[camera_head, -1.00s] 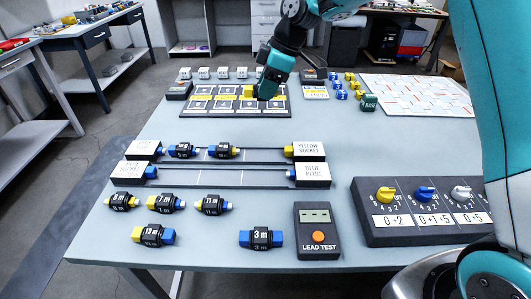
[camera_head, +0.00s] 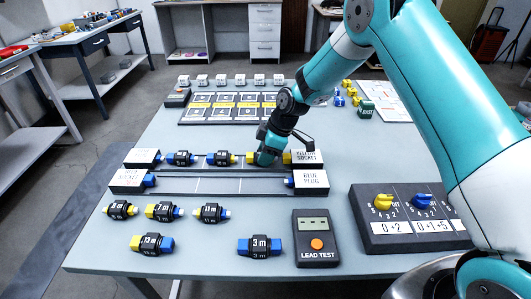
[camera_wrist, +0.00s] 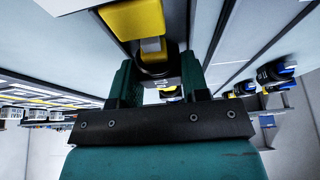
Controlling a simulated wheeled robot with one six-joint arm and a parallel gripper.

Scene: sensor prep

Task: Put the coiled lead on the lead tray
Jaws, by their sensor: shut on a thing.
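My gripper (camera_head: 266,158) is shut on a dark coiled lead (camera_wrist: 155,62) with yellow ends; a yellow end (camera_head: 251,158) shows left of the fingers in the head view. The gripper is at the right part of the upper lane of the lead tray (camera_head: 235,186). Two other coiled leads (camera_head: 180,158) (camera_head: 222,158) lie in that lane to its left. The yellow piece at the lane's right end (camera_head: 287,157) is close to the fingers, by the white "YELLOW SOCKET" block (camera_head: 307,157). Whether the held lead touches the tray is hidden.
Several loose leads (camera_head: 211,213) lie in front of the tray. The lead tester (camera_head: 316,240) and a dial box (camera_head: 405,215) stand at front right. A slotted board (camera_head: 226,105) is behind. The lower lane is bare.

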